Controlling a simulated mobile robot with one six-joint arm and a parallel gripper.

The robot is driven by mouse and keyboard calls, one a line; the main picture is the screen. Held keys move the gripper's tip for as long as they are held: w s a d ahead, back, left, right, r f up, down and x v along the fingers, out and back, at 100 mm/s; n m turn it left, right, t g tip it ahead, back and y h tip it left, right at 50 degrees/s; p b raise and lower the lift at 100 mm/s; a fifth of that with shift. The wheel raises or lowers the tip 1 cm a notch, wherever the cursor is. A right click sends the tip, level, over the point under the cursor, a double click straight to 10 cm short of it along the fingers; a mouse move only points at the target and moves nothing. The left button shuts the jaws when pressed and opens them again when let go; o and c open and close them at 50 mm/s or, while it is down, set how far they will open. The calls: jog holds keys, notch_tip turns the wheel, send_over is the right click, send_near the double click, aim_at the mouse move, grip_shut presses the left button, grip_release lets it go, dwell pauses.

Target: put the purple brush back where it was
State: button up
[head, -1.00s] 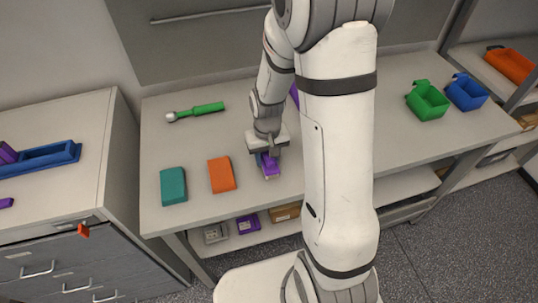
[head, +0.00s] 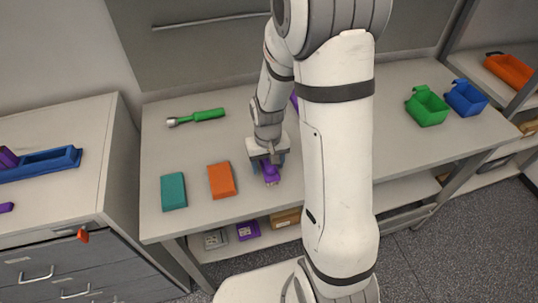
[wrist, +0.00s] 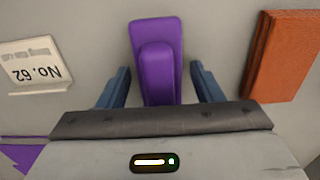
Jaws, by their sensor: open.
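The purple brush (head: 271,173) lies on the bench near its front edge, to the right of an orange block. In the wrist view the purple brush (wrist: 157,30) shows as a flat base with a raised, rounded grip. My gripper (head: 268,161) is directly over it, with its blue fingers apart. In the wrist view my gripper (wrist: 160,72) has one finger on each side of the brush, with gaps between. My gripper hides the near part of the brush.
The orange block (head: 221,180) and a teal block (head: 174,191) lie to the left. A green-handled tool (head: 196,117) lies behind them. Green (head: 428,106) and blue (head: 466,98) bins stand at right. A blue tray (head: 60,157) sits on the left cabinet. A "No. 62" label (wrist: 30,65) is beside the brush.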

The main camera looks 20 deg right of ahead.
notch_tip(320, 180, up, 12)
jog(key=shift+b, duration=0.5)
jog(key=s+r+t, duration=0.3)
jog(key=s+r, duration=0.6)
jog(key=s, duration=0.5)
jog(key=shift+s+d, duration=0.2)
